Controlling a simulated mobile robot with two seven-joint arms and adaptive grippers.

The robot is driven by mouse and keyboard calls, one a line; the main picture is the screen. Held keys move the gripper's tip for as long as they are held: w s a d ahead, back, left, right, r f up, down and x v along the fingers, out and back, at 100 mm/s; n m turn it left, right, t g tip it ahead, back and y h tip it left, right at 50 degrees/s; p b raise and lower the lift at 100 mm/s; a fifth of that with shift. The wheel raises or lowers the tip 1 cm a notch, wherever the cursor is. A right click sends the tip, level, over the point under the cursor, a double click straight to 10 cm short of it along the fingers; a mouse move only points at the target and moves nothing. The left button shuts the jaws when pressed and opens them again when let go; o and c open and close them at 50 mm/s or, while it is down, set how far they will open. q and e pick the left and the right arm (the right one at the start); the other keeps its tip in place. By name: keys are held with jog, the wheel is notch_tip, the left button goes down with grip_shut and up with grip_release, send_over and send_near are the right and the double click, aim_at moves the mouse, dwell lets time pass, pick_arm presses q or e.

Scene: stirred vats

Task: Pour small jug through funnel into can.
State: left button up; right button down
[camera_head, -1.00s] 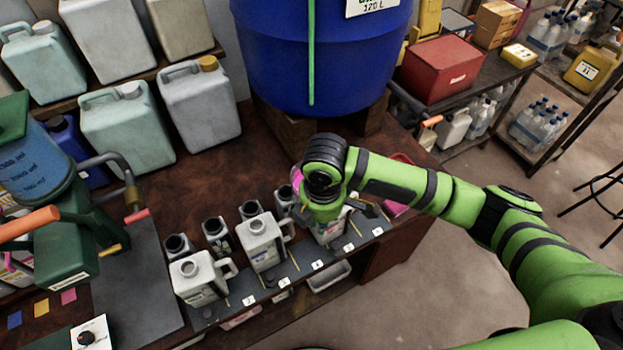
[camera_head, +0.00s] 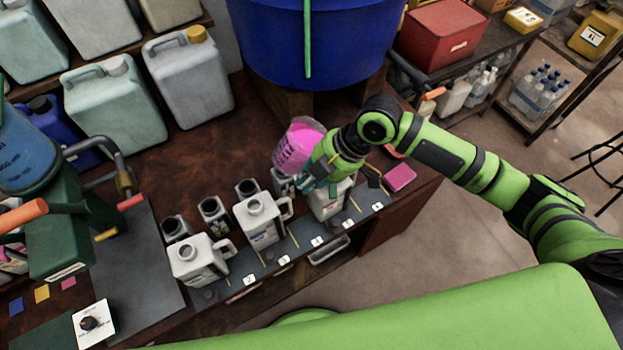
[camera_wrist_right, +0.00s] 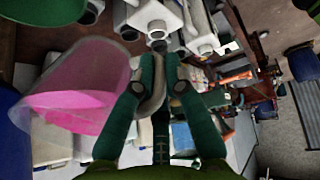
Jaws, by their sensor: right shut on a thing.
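My right gripper (camera_head: 328,165) is shut on the handle of a clear small jug (camera_head: 298,148) with pink liquid inside. The jug leans in the head view, above the back of the bench row. In the right wrist view the jug (camera_wrist_right: 82,88) is left of my fingers (camera_wrist_right: 160,70), with its grey handle between them. White handled cans stand on the bench: a left one (camera_head: 198,262), a middle one (camera_head: 262,222) and a right one (camera_head: 328,203), partly hidden by my gripper. I cannot make out a funnel. My left gripper is not in view.
Several small grey open-necked containers (camera_head: 213,213) stand behind the white cans. A blue barrel (camera_head: 310,45) rises behind the jug. A green press (camera_head: 55,235) stands at left. A pink pad (camera_head: 399,177) lies right of my gripper.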

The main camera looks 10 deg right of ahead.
jog(key=shift+s+y+b, duration=0.1)
jog(key=shift+y+b, duration=0.25)
jog(key=shift+y, duration=0.45)
jog(key=shift+y+b, duration=0.4)
jog(key=shift+b, duration=0.25)
jog(key=shift+y+b, duration=0.4)
jog(key=shift+b, duration=0.4)
jog(key=shift+d+f+y+b, duration=0.1)
jog(key=shift+y+b, duration=0.5)
jog(key=shift+b, duration=0.7)
jog(key=shift+d+f+y+b, duration=0.1)
jog(key=shift+y+b, duration=0.5)
jog(key=shift+b, duration=0.65)
pick_arm(q)
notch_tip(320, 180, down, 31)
jog(key=b, duration=2.2)
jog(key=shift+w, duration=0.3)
pick_arm(e)
jog(key=shift+d+r+m+t+y, duration=0.15)
jog(key=shift+d+r+y, duration=0.45)
jog(key=shift+y, duration=0.9)
jog(key=shift+d+r+m+t+y, duration=0.15)
jog(key=shift+d+r+y, duration=0.45)
jog(key=shift+y, duration=0.9)
jog(key=shift+d+r+t+y, duration=0.2)
jog(key=shift+d+r+y, duration=0.4)
jog(key=shift+y, duration=0.9)
